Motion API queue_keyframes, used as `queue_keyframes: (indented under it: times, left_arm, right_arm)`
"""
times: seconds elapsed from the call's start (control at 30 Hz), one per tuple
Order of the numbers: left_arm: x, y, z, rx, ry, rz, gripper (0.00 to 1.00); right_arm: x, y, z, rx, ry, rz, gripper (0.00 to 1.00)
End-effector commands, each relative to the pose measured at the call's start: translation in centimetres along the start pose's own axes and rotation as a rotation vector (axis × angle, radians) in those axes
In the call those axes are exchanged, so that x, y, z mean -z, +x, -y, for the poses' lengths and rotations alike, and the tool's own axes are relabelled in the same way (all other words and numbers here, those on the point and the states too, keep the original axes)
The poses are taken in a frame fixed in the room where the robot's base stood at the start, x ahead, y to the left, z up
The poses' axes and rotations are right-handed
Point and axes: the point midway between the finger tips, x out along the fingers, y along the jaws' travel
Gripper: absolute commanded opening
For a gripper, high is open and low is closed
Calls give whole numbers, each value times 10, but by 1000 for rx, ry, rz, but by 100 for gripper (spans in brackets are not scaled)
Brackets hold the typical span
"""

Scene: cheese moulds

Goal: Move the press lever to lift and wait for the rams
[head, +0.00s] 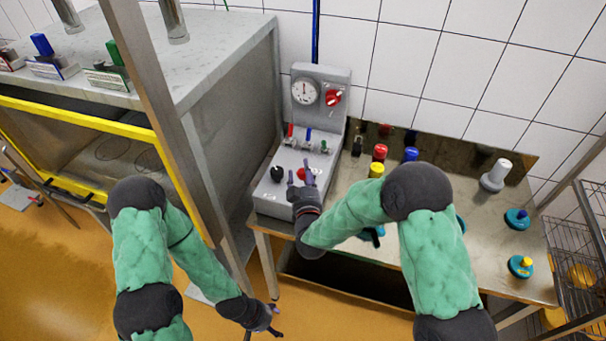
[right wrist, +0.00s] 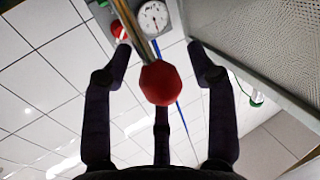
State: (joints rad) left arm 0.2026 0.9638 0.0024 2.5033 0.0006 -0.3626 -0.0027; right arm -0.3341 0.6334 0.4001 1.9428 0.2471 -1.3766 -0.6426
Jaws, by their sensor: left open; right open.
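A grey press control console (head: 292,194) stands at the end of the metal bench. A lever with a red knob (head: 301,173) rises from its top, beside a black knob (head: 277,173). My right gripper (head: 300,177) is at the red knob with its fingers spread. In the right wrist view, the red knob (right wrist: 161,83) on its metal stem (right wrist: 133,27) sits between the open fingers, with visible gaps on both sides. My left gripper (head: 272,320) is open and empty, low over the floor. The rams (head: 172,20) stand partly in view above the grey press top.
A gauge (head: 305,90) and red rotary switch (head: 332,97) are on the console's upright panel, above small red, blue and green valve handles. The bench (head: 480,236) holds several coloured items. A metal post (head: 150,80) stands left of the console.

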Motion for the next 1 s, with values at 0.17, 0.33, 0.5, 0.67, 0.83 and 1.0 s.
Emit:
queue_keyframes:
  times: [0.17, 0.33, 0.5, 0.67, 0.83, 1.0]
  left_arm:
    - [0, 0, 0, 0, 0, 0, 70]
    - [0, 0, 0, 0, 0, 0, 70]
    - [0, 0, 0, 0, 0, 0, 70]
    - [0, -3, -1, 0, 0, 0, 70]
    - [0, -12, -4, 0, 0, 0, 70]
    - [-1, -29, -10, 0, 0, 0, 70]
  right_arm:
    - [0, 0, 0, 0, 0, 0, 58]
    - [0, 0, 0, 0, 0, 0, 13]
    - [-1, -1, 0, 2, 0, 3, 0]
    - [0, 1, 0, 6, 5, 16, 0]
    - [4, 9, -5, 17, 28, 65, 0]
    - [8, 24, -14, 40, 72, 163, 0]
